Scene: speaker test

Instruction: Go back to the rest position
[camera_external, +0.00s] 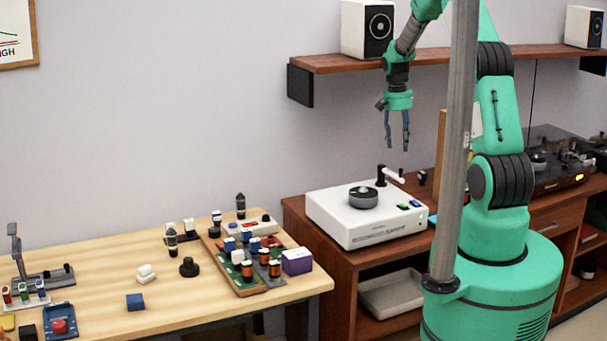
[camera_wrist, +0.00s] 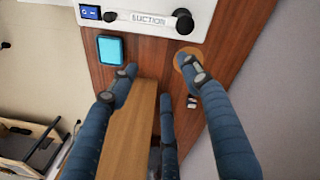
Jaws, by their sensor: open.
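My gripper (camera_external: 397,143) hangs from my green arm in the external view, fingers pointing down. It is above the white machine (camera_external: 345,222) on the brown cabinet, clear of it. In the wrist view my gripper (camera_wrist: 163,82) shows three blue-grey fingers spread apart. It is open, with nothing held between the fingers.
The brown shelf (camera_external: 450,55) with a white speaker (camera_external: 367,28) is close beside my arm. A grey pole (camera_external: 455,150) stands in front of my arm. A wooden table (camera_external: 90,262) with several small parts is at the left. A wooden board (camera_wrist: 130,135) shows below my fingers in the wrist view.

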